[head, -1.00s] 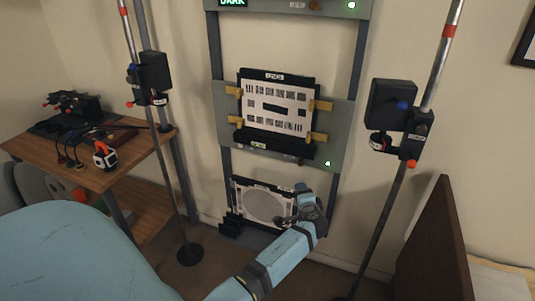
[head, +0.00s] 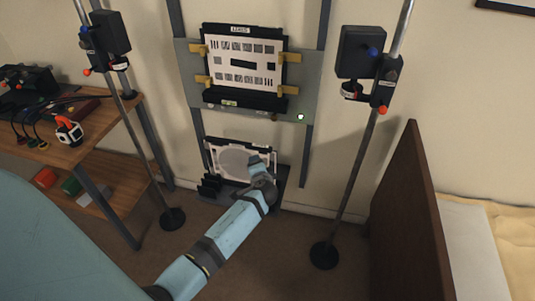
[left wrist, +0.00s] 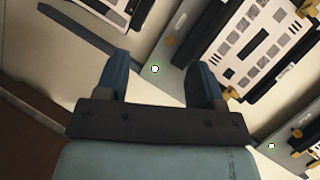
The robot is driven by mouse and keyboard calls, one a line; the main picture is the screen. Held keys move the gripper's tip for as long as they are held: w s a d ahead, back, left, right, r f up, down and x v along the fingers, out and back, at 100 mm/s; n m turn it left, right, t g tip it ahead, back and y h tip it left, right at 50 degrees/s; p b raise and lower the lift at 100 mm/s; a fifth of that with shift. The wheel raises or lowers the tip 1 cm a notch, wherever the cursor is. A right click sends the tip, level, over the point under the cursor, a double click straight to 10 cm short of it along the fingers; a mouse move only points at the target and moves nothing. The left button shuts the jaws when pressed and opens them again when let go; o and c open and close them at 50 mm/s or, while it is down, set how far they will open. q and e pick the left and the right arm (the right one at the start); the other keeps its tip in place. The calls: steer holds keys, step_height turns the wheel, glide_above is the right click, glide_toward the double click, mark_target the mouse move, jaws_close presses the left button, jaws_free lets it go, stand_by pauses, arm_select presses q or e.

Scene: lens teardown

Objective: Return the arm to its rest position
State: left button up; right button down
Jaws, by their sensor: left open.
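My left arm comes in from the lower left of the head view, and its gripper (head: 258,162) is in front of the right part of the lowest panel, a white plate with a round grey disc (head: 231,163) in a black frame. In the left wrist view the gripper (left wrist: 158,62) is open, with two dark blue fingers apart and nothing between them. Beyond the fingers are a grey board with a green light and a slotted white plate (left wrist: 258,45). In the head view I cannot tell whether the gripper touches the frame. My right gripper is not in view.
A rack holds the slotted white plate (head: 243,62) with yellow clips above the lowest panel. Poles with black devices (head: 360,52) stand on both sides. A wooden shelf (head: 100,133) with cables is at left. A brown board (head: 410,220) and a bed are at right.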

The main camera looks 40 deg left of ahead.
arm_select(q)
steer(key=s+d+r+n+h+p, duration=0.1)
steer(key=s+d+r+h+p, duration=0.1)
steer(key=s+d, duration=0.5)
steer(key=s+d+r+n+h+p, duration=0.1)
steer(key=s+d+r+h+p, duration=0.2)
steer(key=s, duration=0.9)
steer(key=s+d+r+n+t+h+p, duration=0.1)
steer(key=s+d+h+p, duration=0.4)
steer(key=d, duration=0.7)
steer(key=s+r+h, duration=0.1)
steer(key=s+h, duration=0.1)
steer(key=s, duration=0.2)
steer(key=shift+s+r+h+p, duration=0.15)
steer(key=shift+h+p, duration=0.2)
steer(key=shift+h, duration=0.05)
